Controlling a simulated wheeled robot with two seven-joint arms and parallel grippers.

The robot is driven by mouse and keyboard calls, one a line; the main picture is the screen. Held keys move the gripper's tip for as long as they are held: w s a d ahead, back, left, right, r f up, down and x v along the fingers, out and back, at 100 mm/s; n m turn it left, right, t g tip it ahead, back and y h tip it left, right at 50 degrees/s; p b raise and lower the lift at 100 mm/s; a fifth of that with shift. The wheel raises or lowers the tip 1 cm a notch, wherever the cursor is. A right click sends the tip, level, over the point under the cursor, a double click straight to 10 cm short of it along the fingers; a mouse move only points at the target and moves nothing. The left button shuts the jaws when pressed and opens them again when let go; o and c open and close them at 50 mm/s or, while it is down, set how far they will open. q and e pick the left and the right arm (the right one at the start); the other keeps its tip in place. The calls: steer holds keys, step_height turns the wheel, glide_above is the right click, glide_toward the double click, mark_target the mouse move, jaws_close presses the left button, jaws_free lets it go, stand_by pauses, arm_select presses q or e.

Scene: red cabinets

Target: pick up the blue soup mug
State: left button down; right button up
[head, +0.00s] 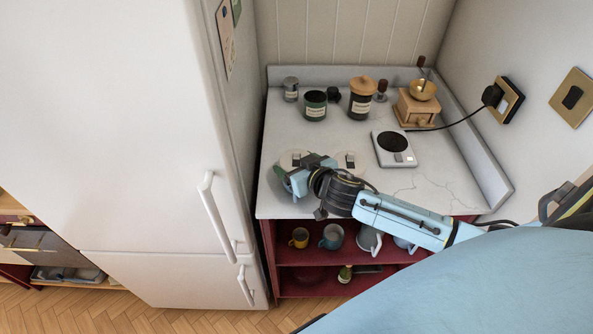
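A blue mug (332,237) stands on the upper shelf of the open red cabinet, below the counter. A paler blue piece of crockery (403,243) shows partly on the same shelf farther right, half hidden by my arm. I cannot tell for certain which is the soup mug. My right gripper (288,183) is over the counter's left front part, above and left of the blue mug and apart from it. It is pale blue and seen from above; its fingers are unclear, so I cannot tell whether it is open or shut. My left gripper is not in view.
A yellow mug (300,237) and a grey-white jug (369,240) flank the blue mug. A bottle (345,274) is on the shelf below. The counter (440,190) holds jars, a coffee grinder (417,106) and a scale (394,149). A white fridge (130,130) stands close at left.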

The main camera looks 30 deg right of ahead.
steer(key=c, duration=0.7)
steer(key=shift+c, duration=0.2)
steer(key=shift+r, duration=0.15)
